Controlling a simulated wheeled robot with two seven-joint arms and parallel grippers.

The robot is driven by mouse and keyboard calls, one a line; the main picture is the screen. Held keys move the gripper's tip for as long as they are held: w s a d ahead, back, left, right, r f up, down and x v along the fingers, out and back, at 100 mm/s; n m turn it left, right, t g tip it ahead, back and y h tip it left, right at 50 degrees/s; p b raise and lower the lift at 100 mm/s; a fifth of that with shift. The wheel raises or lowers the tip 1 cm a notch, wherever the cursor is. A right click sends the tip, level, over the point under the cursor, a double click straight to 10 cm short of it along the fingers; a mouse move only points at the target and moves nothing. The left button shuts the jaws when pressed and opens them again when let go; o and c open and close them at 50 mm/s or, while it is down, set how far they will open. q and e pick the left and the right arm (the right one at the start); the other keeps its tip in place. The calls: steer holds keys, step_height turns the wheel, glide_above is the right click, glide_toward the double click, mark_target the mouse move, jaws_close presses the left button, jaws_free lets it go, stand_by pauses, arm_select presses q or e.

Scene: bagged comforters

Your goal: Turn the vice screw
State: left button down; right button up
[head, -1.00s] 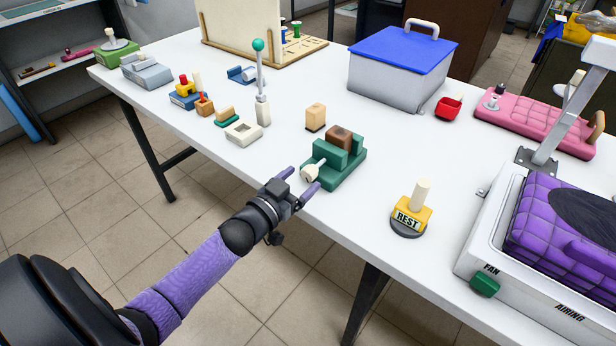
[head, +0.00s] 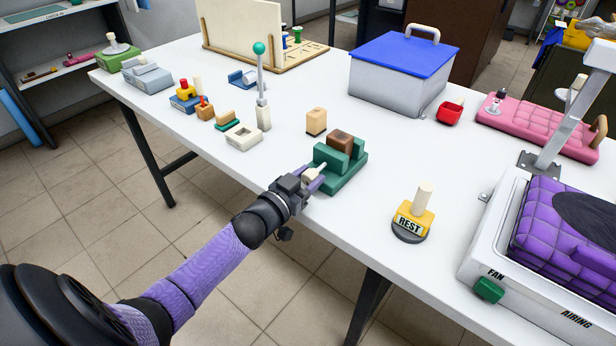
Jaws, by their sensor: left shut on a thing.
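A green vice (head: 346,174) stands near the front edge of the white table with a brown block (head: 340,143) between its jaws. Its cream screw handle (head: 312,175) points toward the front left. My left gripper (head: 314,178) reaches in from the left, and its purple fingers are shut on the screw handle. The fingers and wrist hide part of the handle. My right gripper is not in view.
A tan block (head: 316,121) stands just behind the vice. A yellow REST stand (head: 413,222) with a cream peg is to its right. A white FAN and AIRING unit (head: 492,250) with a purple quilted bag fills the right side. A blue-lidded box (head: 402,70) stands behind.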

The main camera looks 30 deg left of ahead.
arm_select(q)
steer(key=shift+m, duration=1.3)
steer(key=shift+f+m+p, duration=0.1)
steer(key=shift+m+p, duration=0.2)
steer(key=shift+m, duration=1.2)
steer(key=shift+c, duration=1.3)
jaws_free()
